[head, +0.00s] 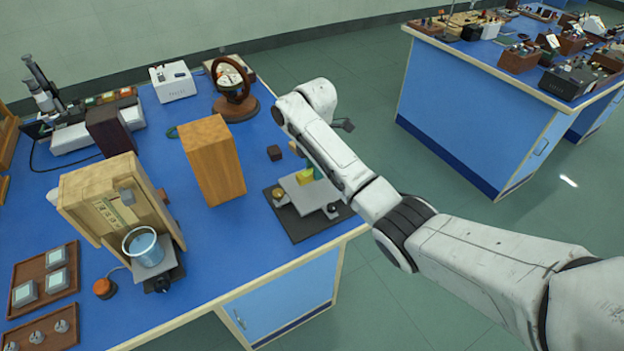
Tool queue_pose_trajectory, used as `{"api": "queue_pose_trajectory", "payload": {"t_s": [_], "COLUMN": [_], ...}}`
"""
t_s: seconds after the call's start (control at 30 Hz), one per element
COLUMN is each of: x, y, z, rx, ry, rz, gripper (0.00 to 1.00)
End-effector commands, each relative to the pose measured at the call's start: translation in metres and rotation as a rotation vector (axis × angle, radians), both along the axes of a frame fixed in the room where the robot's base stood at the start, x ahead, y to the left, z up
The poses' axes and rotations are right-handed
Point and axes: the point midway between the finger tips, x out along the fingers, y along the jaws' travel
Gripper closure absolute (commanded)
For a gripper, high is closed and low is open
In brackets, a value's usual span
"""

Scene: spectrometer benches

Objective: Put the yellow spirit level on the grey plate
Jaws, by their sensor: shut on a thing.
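The yellow spirit level (305,176) is a small yellow block at the grey plate, partly hidden behind my arm. I cannot tell whether it touches the plate or is just above it. The grey plate (300,193) is a flat light square on a black base (302,228). My gripper (318,172) is mostly hidden behind my white forearm; a small teal patch shows beside the yellow block. It is shut on the spirit level, over the plate.
A small dark cube (274,153) lies behind the plate. A tall wooden block (212,160) stands to its left, and a ring instrument on a round wooden base (236,104) stands behind. The blue bench's front edge is close in front of the black base. Another bench (475,105) stands right.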

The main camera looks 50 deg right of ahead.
Motion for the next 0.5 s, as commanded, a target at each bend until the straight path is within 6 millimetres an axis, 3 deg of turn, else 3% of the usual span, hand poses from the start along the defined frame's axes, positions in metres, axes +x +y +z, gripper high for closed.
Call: {"api": "queue_pose_trajectory", "payload": {"t_s": [0.23, 0.5], "x": [0.01, 0.009], "y": [0.001, 0.001], "z": [-0.013, -0.042], "rx": [0.001, -0.001], "ry": [0.002, 0.001], "rz": [0.001, 0.0], "gripper": [1.0, 1.0]}}
